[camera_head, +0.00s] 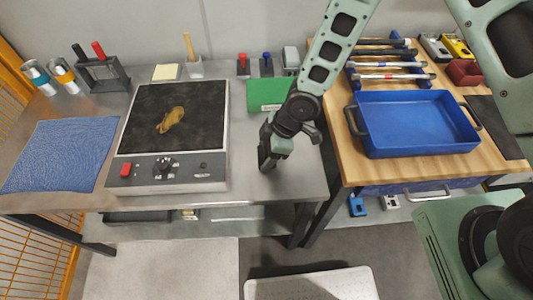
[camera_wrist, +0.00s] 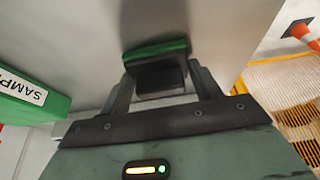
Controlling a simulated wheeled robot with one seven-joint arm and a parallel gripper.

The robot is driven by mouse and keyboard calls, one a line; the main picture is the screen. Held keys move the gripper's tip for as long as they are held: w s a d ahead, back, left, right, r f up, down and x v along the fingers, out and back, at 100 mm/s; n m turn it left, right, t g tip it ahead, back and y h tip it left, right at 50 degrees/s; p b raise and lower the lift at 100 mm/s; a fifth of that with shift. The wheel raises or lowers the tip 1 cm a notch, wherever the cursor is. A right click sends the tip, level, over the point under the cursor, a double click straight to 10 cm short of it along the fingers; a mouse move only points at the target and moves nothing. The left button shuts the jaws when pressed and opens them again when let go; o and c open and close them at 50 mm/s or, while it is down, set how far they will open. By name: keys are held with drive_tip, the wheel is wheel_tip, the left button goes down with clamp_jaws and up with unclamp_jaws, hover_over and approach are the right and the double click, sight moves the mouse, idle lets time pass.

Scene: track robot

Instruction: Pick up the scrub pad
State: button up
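The scrub pad (camera_wrist: 155,50) shows in the wrist view as a small block with a green strip and a dark face. It lies at the fingertips of my gripper (camera_wrist: 160,85), on or just above the grey metal table. One finger is on each side of it. I cannot tell whether the fingers press on it. In the head view my gripper (camera_head: 268,162) points down, low over the right part of the metal table (camera_head: 300,178). The pad cannot be made out there; my gripper seems to hide it.
A green box (camera_head: 266,94) stands behind my gripper; its label shows in the wrist view (camera_wrist: 22,88). A hot plate (camera_head: 168,170) is to the left, with a blue mat (camera_head: 60,155) beyond. A blue tray (camera_head: 418,124) sits on the wooden table at right.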

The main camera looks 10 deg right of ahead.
sight(266, 149)
drive_tip(key=shift+c, duration=1.4)
wheel_tip(266, 149, up, 10)
drive_tip(key=shift+r, duration=0.1)
drive_tip(key=o, duration=0.4)
drive_tip(key=shift+c, duration=1.4)
drive_tip(key=shift+p, duration=0.3)
